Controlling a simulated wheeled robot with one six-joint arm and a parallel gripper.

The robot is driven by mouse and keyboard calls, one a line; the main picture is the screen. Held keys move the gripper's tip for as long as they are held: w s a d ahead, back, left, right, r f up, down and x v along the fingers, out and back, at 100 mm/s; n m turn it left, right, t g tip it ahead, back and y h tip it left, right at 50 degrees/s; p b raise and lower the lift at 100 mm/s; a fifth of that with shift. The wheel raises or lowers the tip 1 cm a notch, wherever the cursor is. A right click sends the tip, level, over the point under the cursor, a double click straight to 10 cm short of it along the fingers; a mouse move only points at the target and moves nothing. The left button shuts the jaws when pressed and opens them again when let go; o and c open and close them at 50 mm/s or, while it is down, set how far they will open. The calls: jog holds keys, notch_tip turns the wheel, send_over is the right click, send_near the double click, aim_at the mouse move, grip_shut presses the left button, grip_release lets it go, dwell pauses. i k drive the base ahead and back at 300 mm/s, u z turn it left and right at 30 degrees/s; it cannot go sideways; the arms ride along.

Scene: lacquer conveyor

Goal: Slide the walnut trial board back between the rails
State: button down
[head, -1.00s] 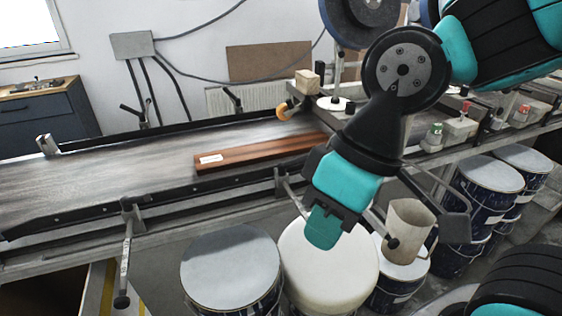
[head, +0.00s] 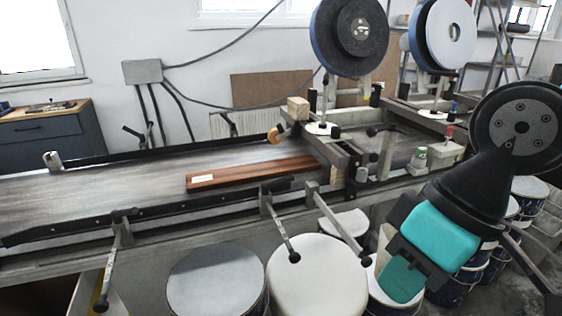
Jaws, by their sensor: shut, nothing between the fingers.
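The walnut trial board (head: 255,172) is a long reddish-brown plank with a white label near its left end. It lies on the grey conveyor belt (head: 90,190), close to the near rail (head: 160,214). Its right end reaches toward the grey machine frame. The far black rail (head: 190,148) runs along the back edge of the belt. My gripper (head: 402,280) is at the lower right, pointing down in front of the conveyor, over the drums. It is shut and empty, well apart from the board.
Lidded drums (head: 318,275) stand in front of the conveyor. Clamp handles (head: 282,238) stick out from the near rail toward me. The belt left of the board is clear.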

aim_at(212, 180)
jog(key=u, duration=0.2)
jog(key=i, duration=1.1)
jog(key=u, duration=0.3)
